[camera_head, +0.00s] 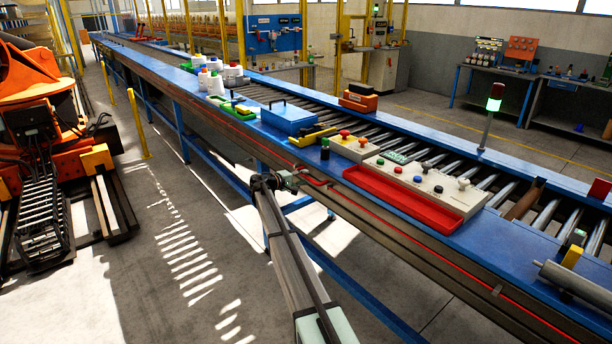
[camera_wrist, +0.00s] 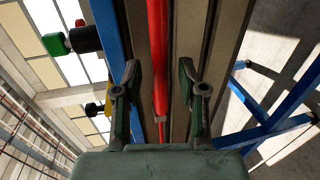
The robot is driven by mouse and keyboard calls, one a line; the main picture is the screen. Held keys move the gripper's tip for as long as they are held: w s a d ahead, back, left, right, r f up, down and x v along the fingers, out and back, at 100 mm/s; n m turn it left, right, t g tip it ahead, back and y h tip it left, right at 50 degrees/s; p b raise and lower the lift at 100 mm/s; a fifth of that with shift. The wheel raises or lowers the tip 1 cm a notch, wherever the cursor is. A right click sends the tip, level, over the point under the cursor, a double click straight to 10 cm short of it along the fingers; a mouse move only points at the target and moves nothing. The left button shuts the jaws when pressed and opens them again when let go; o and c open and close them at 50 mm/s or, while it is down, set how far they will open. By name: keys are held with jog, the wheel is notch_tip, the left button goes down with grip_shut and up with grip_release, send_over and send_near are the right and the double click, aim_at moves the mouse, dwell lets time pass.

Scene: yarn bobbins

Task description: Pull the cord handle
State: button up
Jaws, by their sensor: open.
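The red cord runs along the near side of the conveyor, and the cord itself (camera_head: 420,232) shows right of my gripper in the head view. In the wrist view a thicker red handle-like length (camera_wrist: 158,55) runs upright down the picture and narrows to a thin cord (camera_wrist: 161,132) lower down. My gripper (camera_head: 290,181) is beside the conveyor's side rail in the head view. In the wrist view my gripper (camera_wrist: 158,75) is open, with one finger on each side of the red length. Neither finger visibly touches it. I cannot tell whether it lies between the fingertips or beyond them.
A red tray (camera_head: 400,196) and a control box with buttons (camera_head: 428,184) stand on the conveyor's near edge above my arm. A blue box (camera_head: 289,118) is farther left. Blue legs and braces (camera_head: 330,262) stand below the conveyor.

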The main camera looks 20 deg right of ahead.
jog(key=shift+x, duration=1.05)
grip_shut()
jog(key=shift+a, duration=0.1)
jog(key=b+v, duration=0.1)
jog(key=v, duration=0.1)
jog(key=b+v, duration=0.1)
jog(key=v, duration=0.1)
jog(key=shift+f, duration=0.5)
grip_release()
jog(key=shift+r, duration=0.1)
